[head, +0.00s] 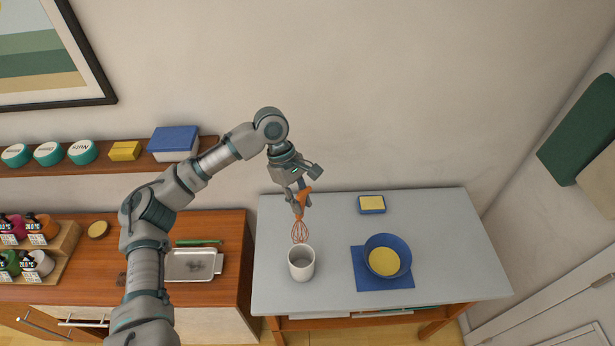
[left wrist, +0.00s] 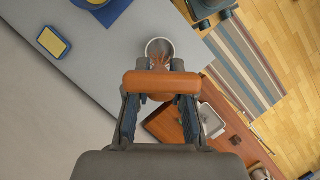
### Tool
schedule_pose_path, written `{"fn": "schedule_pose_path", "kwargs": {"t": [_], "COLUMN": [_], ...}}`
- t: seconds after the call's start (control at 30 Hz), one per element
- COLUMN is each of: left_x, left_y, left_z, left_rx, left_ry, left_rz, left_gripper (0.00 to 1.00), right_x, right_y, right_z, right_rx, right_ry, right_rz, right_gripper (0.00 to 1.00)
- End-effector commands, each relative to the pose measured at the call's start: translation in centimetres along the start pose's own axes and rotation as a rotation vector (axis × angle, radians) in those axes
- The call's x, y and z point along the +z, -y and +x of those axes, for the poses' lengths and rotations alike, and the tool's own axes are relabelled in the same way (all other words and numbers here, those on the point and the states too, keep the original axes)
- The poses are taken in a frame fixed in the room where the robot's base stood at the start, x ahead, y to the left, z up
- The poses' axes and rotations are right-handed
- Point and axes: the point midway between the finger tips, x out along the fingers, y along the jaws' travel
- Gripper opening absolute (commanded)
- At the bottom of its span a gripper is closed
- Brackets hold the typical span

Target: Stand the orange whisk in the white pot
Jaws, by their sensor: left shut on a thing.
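The orange whisk (head: 300,230) hangs head down from my left gripper (head: 299,197), which is shut on its handle. In the left wrist view the orange handle (left wrist: 161,82) lies across between the fingers of my left gripper (left wrist: 160,100). The white pot (head: 301,264) stands upright on the grey table, and its open mouth shows in the left wrist view (left wrist: 160,46). In the head view the whisk's wires end just above and behind the pot's rim. In the left wrist view they overlap the pot's mouth. My right gripper is not in view.
The grey table (head: 450,225) also holds a blue bowl (head: 387,241) with yellow contents on a blue mat (head: 370,281), and a blue-and-yellow sponge dish (head: 371,204). A metal tray (head: 190,266) lies on the wooden counter left. The table's right side is clear.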

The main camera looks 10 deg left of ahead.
Motion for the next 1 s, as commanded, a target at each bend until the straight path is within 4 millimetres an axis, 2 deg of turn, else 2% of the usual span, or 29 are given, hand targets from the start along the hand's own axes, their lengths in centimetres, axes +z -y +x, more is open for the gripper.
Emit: {"fn": "schedule_pose_path", "kwargs": {"t": [0.2,0.33,0.47,0.73,1.0], "left_x": [-0.2,-0.6,-1.2,-2.2,-3.2], "left_y": [-0.3,-0.7,-0.8,-0.5,-0.5], "left_z": [1.1,2.2,3.3,5.4,7.6], "left_rx": [-0.002,-0.006,-0.006,-0.004,-0.004], "left_ry": [0.002,0.001,0.001,0.003,0.004], "left_rz": [-0.007,-0.008,-0.008,-0.006,-0.007], "left_gripper": [0.00,0.00,0.00,0.00,0.00], "right_x": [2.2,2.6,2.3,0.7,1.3], "right_y": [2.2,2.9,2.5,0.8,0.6], "right_z": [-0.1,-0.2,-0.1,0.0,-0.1], "right_rx": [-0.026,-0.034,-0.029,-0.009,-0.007], "right_ry": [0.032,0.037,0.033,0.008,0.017], "right_rz": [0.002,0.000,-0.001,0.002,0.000], "right_gripper": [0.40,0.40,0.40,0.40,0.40]}}
